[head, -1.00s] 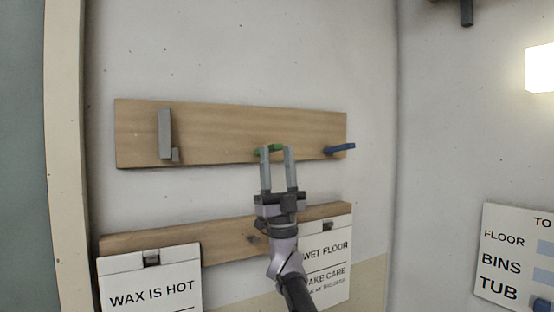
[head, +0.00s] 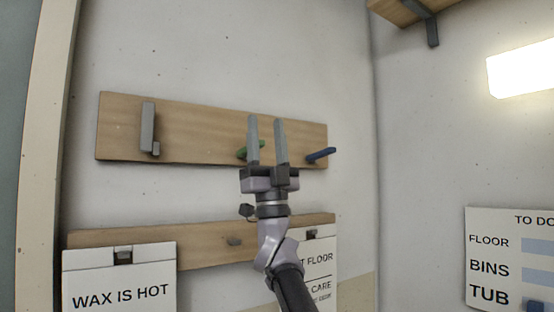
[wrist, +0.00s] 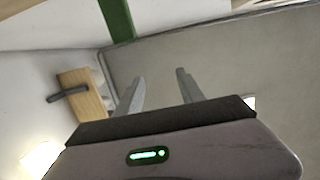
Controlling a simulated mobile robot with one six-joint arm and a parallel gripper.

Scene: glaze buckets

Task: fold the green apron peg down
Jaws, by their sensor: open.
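The green peg (head: 241,153) sits on the upper wooden board and juts out from it, at a slant much like the blue peg's. Part of it is hidden behind my gripper's left finger. My gripper (head: 266,120) points up in front of the board, open and empty, its fingertips higher than the green peg. I cannot tell whether a finger touches the peg. In the wrist view the green peg (wrist: 116,18) shows large at the top edge, beyond the fingertips (wrist: 160,74) and not between them.
On the upper board (head: 200,128), a grey peg (head: 148,125) stands upright at left and a blue peg (head: 321,155) juts out at right. Signs (head: 118,275) hang from the lower board (head: 195,246). A bracketed shelf (head: 405,10) is at upper right; the wall between is bare.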

